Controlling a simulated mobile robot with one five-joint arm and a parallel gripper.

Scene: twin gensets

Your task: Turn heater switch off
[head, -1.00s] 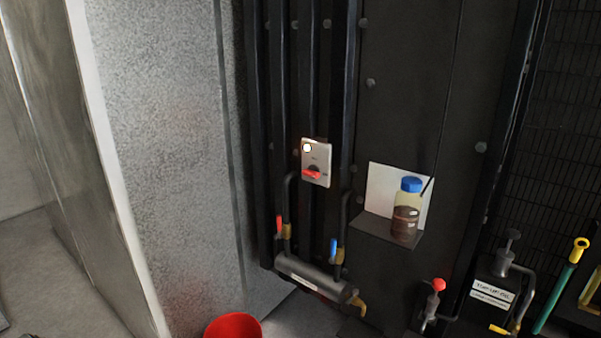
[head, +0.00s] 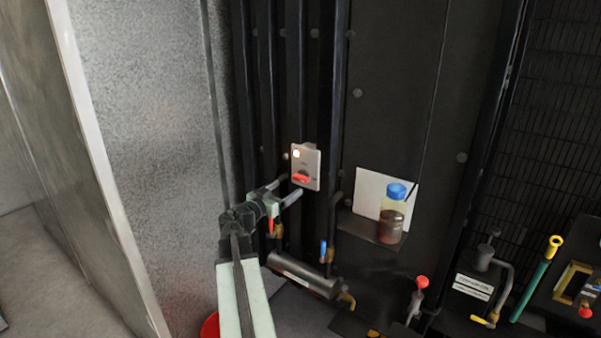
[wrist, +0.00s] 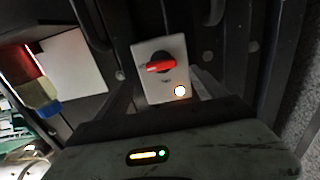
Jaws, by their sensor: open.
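The heater switch is a small pale plate (head: 310,160) with a red rotary knob (head: 300,178) and a lit white lamp (head: 296,154) above it, fixed to the dark panel. In the wrist view the plate (wrist: 143,52) appears upside down, with the red knob (wrist: 160,66) lying roughly sideways and the lamp (wrist: 180,91) lit. My gripper (head: 283,190) is open, its fingers just below and left of the knob in the head view. In the wrist view its fingers (wrist: 163,96) lie to either side of the plate's lower part. I cannot tell whether they touch anything.
A blue-capped bottle (head: 393,214) of dark liquid stands on a small shelf (head: 362,228) to the right. Vertical black pipes flank the switch. Below are a dark cylinder (head: 303,274), a blue-handled valve (head: 323,252) and a red bucket (head: 210,326).

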